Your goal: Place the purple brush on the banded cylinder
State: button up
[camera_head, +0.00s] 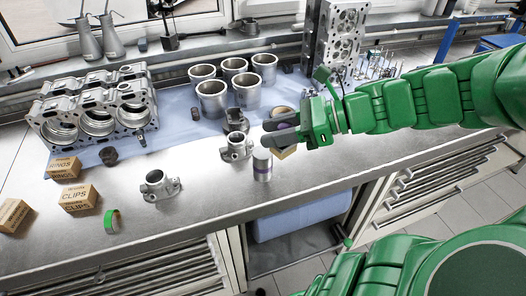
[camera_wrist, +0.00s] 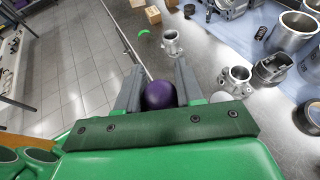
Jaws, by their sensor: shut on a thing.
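My gripper (camera_head: 267,133) is shut on the purple brush, above the front part of the bench. In the wrist view the rounded purple brush (camera_wrist: 160,95) sits between the two grey fingers of the gripper (camera_wrist: 160,66). The banded cylinder (camera_head: 262,164) stands upright on the bare metal bench, light grey with a purple band. It is just below and in front of the fingertips in the head view, apart from the brush.
A flanged metal housing (camera_head: 237,148) stands close left of the cylinder, another (camera_head: 159,186) farther left. A box (camera_head: 285,152) is partly hidden behind my gripper. Cylinder liners (camera_head: 213,100) and an engine block (camera_head: 97,113) stand behind.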

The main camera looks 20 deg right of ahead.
jog(key=shift+s+a+r, duration=0.25)
jog(key=shift+s+a, duration=0.15)
jog(key=w+f, duration=0.4)
jog(key=w, duration=0.5)
send_over(257, 152)
jog(key=shift+g, duration=0.4)
jog(key=shift+f, duration=2.85)
jog(key=shift+w+f, duration=0.1)
jog(key=shift+f, duration=1.5)
jog(key=shift+f, duration=0.15)
jog(key=o, duration=1.1)
